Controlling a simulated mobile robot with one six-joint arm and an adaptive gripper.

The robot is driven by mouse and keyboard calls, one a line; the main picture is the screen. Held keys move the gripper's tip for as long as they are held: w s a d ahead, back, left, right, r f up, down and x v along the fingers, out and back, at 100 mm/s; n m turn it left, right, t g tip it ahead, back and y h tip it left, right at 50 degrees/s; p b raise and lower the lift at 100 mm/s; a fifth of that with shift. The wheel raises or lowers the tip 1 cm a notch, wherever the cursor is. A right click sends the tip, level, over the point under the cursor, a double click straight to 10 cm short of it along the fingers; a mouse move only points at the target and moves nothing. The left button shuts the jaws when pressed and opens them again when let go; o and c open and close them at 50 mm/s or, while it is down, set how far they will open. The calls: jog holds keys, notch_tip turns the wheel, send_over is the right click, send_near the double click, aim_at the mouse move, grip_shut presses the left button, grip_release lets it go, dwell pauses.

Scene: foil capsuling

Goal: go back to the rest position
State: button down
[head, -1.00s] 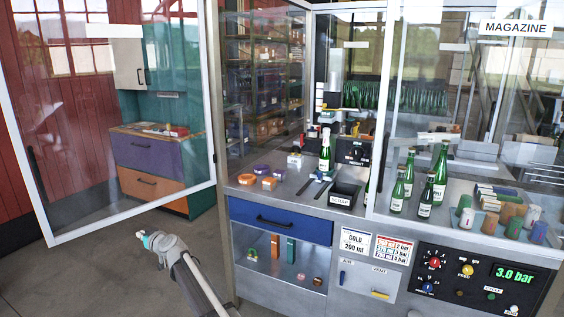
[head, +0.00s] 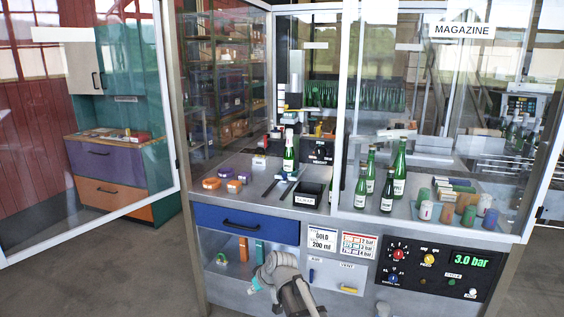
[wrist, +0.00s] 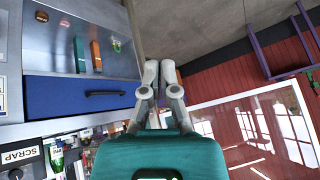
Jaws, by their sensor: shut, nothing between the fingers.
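My gripper (head: 258,283) is low in front of the machine cabinet, before its lower open shelf, and touches nothing that I can see. In the wrist view its two grey fingers (wrist: 160,68) point away from the teal wrist housing. They lie close together with nothing held between them. The blue drawer (head: 247,224) of the cabinet is closed and sits above the shelf. It also shows in the wrist view (wrist: 70,95), left of the fingers.
A glass door (head: 90,130) stands open at the left. Green bottles (head: 388,186) stand on the worktop (head: 262,190) behind the front glass. A control panel (head: 437,265) reading 3.0 bar is at the right. Grey floor (head: 95,262) is clear at the left.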

jog(key=s+d+f+m+g+h, duration=0.1)
jog(key=s+d+m+h, duration=0.1)
jog(key=s+d, duration=0.3)
jog(key=s+d+m+g+h, duration=0.1)
jog(key=s+d, duration=0.5)
jog(key=d, duration=0.6)
jog(key=s+d+f+m+g+h, duration=0.1)
jog(key=s+d+m, duration=0.3)
jog(key=d, duration=0.5)
jog(key=shift+s+f+g+h, duration=0.4)
jog(key=shift+s+h, duration=0.25)
jog(key=shift+h, duration=0.25)
